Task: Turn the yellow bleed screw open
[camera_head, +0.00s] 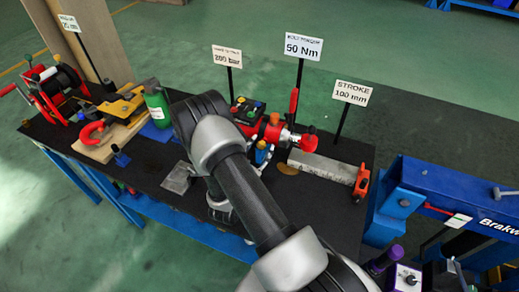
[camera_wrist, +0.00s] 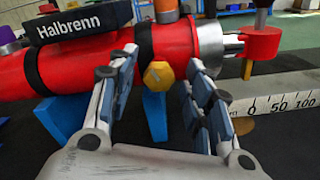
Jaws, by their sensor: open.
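The yellow bleed screw (camera_wrist: 158,75), a hex head, sits on the front side of the red cylinder (camera_wrist: 75,68) in the wrist view. My gripper (camera_wrist: 161,62) is open, with one finger left of the screw and one right of it. Gaps show between the screw and both fingers, so it is not clamped. The red cylinder also shows in the head view (camera_head: 272,131), partly behind my arm. My arm hides most of the gripper there.
The cylinder rests on blue supports (camera_wrist: 155,115), with a steel ruler bar (camera_wrist: 285,95) to the right. A black Halbrenn block (camera_wrist: 78,24) lies above it. The black bench (camera_head: 325,205) also carries a green bottle (camera_head: 157,104), a red winch (camera_head: 57,83) and sign posts.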

